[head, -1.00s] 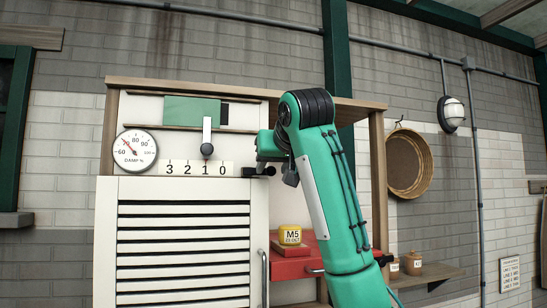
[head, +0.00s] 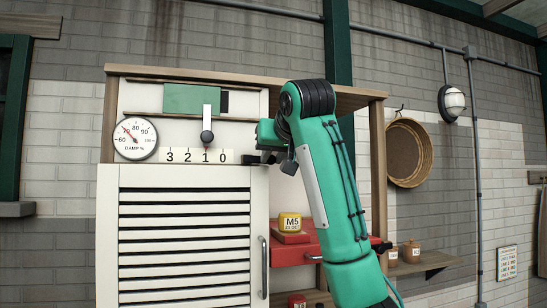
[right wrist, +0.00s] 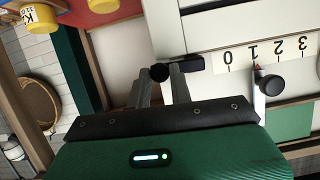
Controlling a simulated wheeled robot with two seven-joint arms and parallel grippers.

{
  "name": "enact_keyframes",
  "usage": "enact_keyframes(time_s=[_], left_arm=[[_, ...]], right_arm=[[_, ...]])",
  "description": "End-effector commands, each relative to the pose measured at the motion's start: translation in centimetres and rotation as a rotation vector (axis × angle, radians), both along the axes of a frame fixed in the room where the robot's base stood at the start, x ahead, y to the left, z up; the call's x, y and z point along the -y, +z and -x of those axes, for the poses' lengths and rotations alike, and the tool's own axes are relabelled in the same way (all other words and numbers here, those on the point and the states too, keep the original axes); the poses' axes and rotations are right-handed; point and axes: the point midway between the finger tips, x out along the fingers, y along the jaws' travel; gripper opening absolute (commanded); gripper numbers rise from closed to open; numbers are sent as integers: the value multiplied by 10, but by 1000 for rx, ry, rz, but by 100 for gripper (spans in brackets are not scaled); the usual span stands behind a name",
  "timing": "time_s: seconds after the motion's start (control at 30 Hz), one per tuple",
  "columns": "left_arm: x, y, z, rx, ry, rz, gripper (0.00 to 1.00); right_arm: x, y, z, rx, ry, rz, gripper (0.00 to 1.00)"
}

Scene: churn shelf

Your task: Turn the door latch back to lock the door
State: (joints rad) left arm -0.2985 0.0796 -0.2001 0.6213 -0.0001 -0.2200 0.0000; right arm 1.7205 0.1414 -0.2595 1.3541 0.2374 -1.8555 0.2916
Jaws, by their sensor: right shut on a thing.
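The louvered door (head: 185,238) looks closed in the cabinet. The black door latch (head: 248,159) lies level across the door's top right corner in the head view. In the right wrist view the latch (right wrist: 193,64) shows as a short bar with a round knob. My right gripper (head: 264,157) is at the latch's right end, shut on it. In the right wrist view the fingers of my right gripper (right wrist: 164,78) lie on both sides of the knob and partly cover it. My left gripper is not in view.
A round damp gauge (head: 135,139) is at left. A red drawer (head: 290,255) with a yellow M5 block (head: 290,222) is below my right arm. A basket (head: 408,152) hangs at right.

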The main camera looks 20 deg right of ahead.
Motion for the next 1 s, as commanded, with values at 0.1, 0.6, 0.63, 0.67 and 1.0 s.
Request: enact_keyframes(time_s=[0.1,0.6,0.63,0.67,1.0], left_arm=[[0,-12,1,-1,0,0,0],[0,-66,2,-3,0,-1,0],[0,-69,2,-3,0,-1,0],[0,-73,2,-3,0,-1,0],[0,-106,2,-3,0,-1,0]], right_arm=[[0,-6,1,6,2,-66,0],[-3,-30,1,27,2,-512,0],[-3,-32,1,28,2,-540,0],[-4,-33,1,29,2,-569,0],[-13,-46,0,43,1,-891,0]])
